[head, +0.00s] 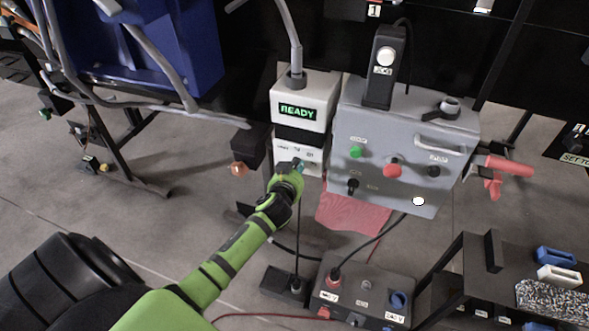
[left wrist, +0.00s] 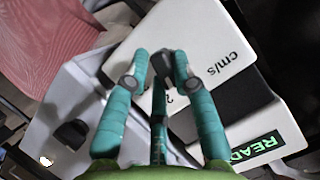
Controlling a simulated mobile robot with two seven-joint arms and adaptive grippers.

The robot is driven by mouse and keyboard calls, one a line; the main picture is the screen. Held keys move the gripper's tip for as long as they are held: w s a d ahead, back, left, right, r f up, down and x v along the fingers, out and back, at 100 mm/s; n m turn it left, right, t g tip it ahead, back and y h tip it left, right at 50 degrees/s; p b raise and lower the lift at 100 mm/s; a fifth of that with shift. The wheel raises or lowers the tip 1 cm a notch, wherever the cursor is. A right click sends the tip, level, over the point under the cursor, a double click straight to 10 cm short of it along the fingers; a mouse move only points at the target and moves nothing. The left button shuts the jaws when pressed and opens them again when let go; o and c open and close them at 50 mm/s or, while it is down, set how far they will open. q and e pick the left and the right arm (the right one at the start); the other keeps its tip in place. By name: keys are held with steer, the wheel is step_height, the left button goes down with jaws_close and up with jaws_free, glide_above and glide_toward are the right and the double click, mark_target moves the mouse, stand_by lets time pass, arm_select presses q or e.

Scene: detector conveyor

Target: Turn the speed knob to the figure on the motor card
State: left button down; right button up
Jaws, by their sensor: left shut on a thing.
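The speed knob (left wrist: 160,72) is a small dark knob on a white panel marked "cm/s" in the left wrist view. The panel (head: 312,153) is on the front of a white unit below a display (head: 297,111) that reads READY in green. My left gripper (head: 297,167) is at this panel, with its teal fingers (left wrist: 160,64) shut on the knob. The fingers hide most of the knob, and its pointer and scale figures cannot be read. A label (head: 575,159) at the right edge reads "SET TO", its figure out of the picture. My right gripper is not in view.
A grey control box (head: 400,190) with green, red and black controls stands right of the white unit. A red cloth (head: 352,212) hangs below. A dark power box (head: 362,288) with cables is on the floor, and a rack (head: 493,252) is at the right.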

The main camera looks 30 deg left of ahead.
arm_select(q)
steer(key=shift+a+f+m+y+b, duration=0.1)
steer(key=shift+f+m+y+b, duration=0.05)
steer(key=shift+m+y+b, duration=0.65)
steer(key=shift+f+m+y+b, duration=0.15)
steer(key=shift+m+y+b, duration=0.3)
steer(key=shift+m, duration=0.55)
steer(key=c, duration=1.3)
jaws_free()
steer(key=shift+s, duration=0.1)
steer(key=shift+r, duration=0.1)
